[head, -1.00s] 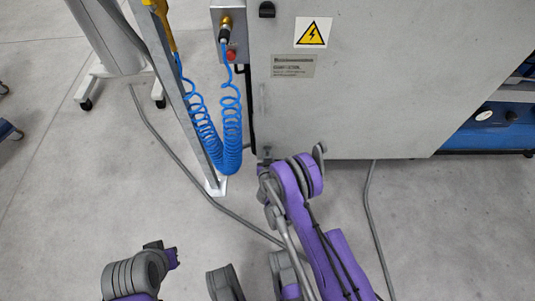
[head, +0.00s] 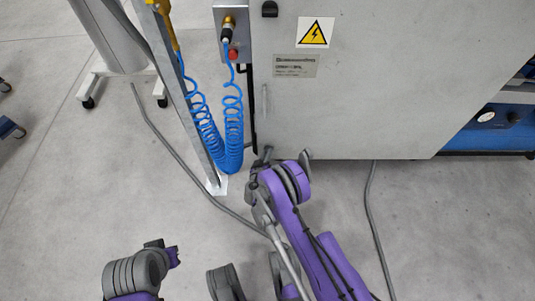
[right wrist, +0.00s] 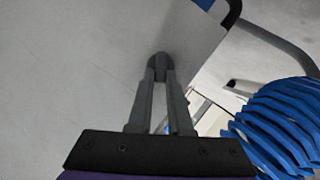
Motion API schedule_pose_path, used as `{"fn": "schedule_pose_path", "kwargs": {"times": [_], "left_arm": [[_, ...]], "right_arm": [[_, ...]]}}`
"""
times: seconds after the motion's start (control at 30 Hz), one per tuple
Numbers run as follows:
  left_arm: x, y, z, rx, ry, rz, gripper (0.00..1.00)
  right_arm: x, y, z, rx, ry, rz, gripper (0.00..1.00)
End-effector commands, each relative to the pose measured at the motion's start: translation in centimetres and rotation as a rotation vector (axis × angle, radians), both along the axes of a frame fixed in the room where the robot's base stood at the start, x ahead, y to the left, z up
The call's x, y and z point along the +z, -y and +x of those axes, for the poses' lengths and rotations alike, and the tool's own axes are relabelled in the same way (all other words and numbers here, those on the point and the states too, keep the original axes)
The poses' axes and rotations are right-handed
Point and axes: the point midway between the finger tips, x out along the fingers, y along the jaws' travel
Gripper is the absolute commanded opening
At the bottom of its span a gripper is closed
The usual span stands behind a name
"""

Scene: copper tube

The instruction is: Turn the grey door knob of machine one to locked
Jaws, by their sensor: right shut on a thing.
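The pale grey machine door (head: 380,90) fills the upper right of the head view. My right gripper (head: 263,157) is at the door's lower left corner. In the right wrist view its fingers (right wrist: 160,75) converge on a small dark grey knob (right wrist: 160,60) against the flat panel, close to the panel's edge. The gripper is shut on this knob and hides most of it. In the head view the knob is hidden, so its turn cannot be read. My left arm (head: 137,275) is low on the left; the state of its gripper cannot be made out.
A post (head: 185,95) and blue coiled hoses (head: 230,130) stand just left of my right gripper. The blue coil (right wrist: 280,130) is also close in the right wrist view. A control box (head: 231,18) has a red button. Cables (head: 373,215) run along the floor.

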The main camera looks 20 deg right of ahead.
Motion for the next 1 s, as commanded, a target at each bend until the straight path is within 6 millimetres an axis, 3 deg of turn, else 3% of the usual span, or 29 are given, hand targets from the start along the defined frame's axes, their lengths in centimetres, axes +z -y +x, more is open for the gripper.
{"fn": "schedule_pose_path", "kwargs": {"times": [0.6, 1.0], "left_arm": [[-0.01, 0.0, 0.0, 0.0, 0.0, 0.0, 0.0], [-0.01, 0.0, 0.0, 0.0, 0.0, 0.0, 0.0]], "right_arm": [[-0.74, -0.28, 0.57, -0.003, -0.158, -0.559, 0.0], [-1.08, -0.39, 0.63, -0.003, -0.232, -0.812, 0.0]]}}
